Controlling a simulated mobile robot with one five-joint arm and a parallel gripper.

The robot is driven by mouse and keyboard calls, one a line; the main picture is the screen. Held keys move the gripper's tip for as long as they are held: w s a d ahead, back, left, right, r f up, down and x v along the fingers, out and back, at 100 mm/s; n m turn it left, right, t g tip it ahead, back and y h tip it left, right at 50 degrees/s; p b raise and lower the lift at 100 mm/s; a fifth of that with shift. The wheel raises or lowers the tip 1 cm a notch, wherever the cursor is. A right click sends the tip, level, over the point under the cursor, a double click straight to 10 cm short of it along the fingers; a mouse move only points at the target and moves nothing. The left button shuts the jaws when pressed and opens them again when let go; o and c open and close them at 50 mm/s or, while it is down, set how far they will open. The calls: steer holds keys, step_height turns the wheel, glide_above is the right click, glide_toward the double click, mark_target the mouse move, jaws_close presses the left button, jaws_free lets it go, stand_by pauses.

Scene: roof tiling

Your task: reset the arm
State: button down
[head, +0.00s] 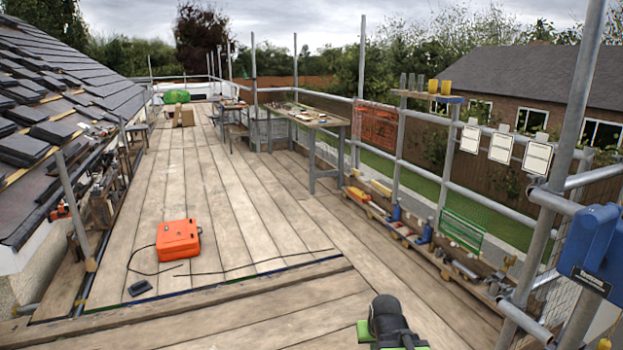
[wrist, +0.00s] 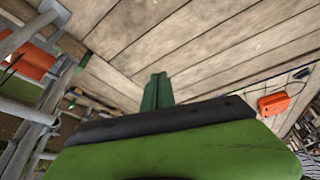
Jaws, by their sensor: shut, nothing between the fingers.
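My gripper (wrist: 157,90) shows in the wrist view as dark green fingers held together, with nothing between them. Bare scaffold boards (wrist: 185,45) lie behind the fingers, and the gripper touches nothing that I can see. A broad black and green part of my arm fills the bottom of the wrist view. In the head view, a black and green part of my arm shows at the bottom edge, right of the middle; the fingertips cannot be made out there.
An orange case (head: 178,240) with a black cable stands on the boards at left. A workbench (head: 308,118) stands farther back. Tools and boxes line the right guardrail (head: 480,190); the tiled roof (head: 60,90) is at left. The middle boards are clear.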

steer(key=s+a+g+p, duration=0.15)
steer(key=s+g, duration=0.35)
steer(key=s, duration=0.5)
step_height(320, 180, up, 18)
steer(key=p, duration=1.9)
steer(key=shift+w+d+r+y, duration=0.2)
steer(key=shift+w+r+y, duration=0.05)
steer(key=shift+w+y, duration=0.05)
